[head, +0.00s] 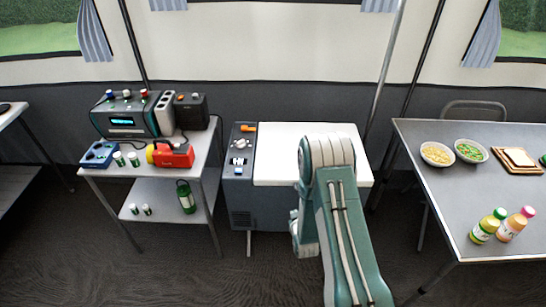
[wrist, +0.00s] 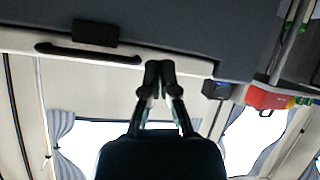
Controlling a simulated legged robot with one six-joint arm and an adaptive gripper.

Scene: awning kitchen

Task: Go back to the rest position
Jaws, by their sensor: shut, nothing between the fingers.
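My gripper (wrist: 158,70) shows in the wrist view with its two dark fingertips together and nothing between them. In the wrist view a pale panel with a dark handle (wrist: 88,53) lies beyond the fingertips; I cannot tell whether they touch it. In the head view my green and white arm reaches forward to the white-topped cabinet (head: 290,142). My gripper is hidden behind the arm there.
A grey metal table (head: 440,190) on the right holds bowls, bread and bottles. A cart (head: 205,150) on the left holds devices and a red lamp (head: 174,156), also in the wrist view (wrist: 268,98). A grey control unit (head: 239,190) adjoins the cabinet. Dark floor in front is clear.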

